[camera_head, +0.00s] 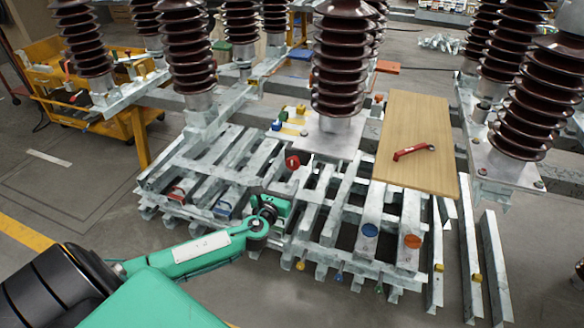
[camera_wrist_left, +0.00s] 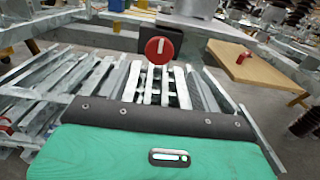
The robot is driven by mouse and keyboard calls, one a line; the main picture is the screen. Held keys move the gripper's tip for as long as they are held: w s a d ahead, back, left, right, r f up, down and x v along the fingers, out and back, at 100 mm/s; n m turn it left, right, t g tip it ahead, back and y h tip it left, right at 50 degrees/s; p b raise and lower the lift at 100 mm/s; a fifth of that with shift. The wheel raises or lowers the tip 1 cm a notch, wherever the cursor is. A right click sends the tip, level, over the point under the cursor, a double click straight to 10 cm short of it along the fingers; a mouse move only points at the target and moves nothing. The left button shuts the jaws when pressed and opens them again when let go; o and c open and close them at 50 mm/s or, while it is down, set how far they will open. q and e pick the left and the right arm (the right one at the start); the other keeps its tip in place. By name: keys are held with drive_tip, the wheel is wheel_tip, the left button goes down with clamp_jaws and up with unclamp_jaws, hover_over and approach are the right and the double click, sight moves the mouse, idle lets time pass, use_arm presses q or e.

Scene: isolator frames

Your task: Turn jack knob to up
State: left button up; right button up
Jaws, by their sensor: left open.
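A round red knob (camera_head: 292,162) with a white bar mark stands on the metal frame near the middle of the head view. It also shows in the left wrist view (camera_wrist_left: 159,50), above the middle, with its white mark close to upright and leaning slightly. Which knob the task calls the jack knob is not labelled; this red one is the clearest dial. My left gripper (camera_head: 270,207) is open, in front of and a little left of the knob, apart from it. Its fingertips are hard to make out. My right gripper is not in view.
A wooden board (camera_head: 414,150) with a red tool (camera_head: 413,151) lies to the right. Blue (camera_head: 370,230) and orange (camera_head: 412,241) discs sit on the front right rails. Tall brown insulators (camera_head: 340,65) rise behind the knob. A yellow cart (camera_head: 75,80) stands at back left.

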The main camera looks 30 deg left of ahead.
sight(292, 166)
use_arm(q)
drive_tip(key=x, duration=0.8)
drive_tip(key=shift+f, duration=0.1)
drive_tip(key=c, duration=1)
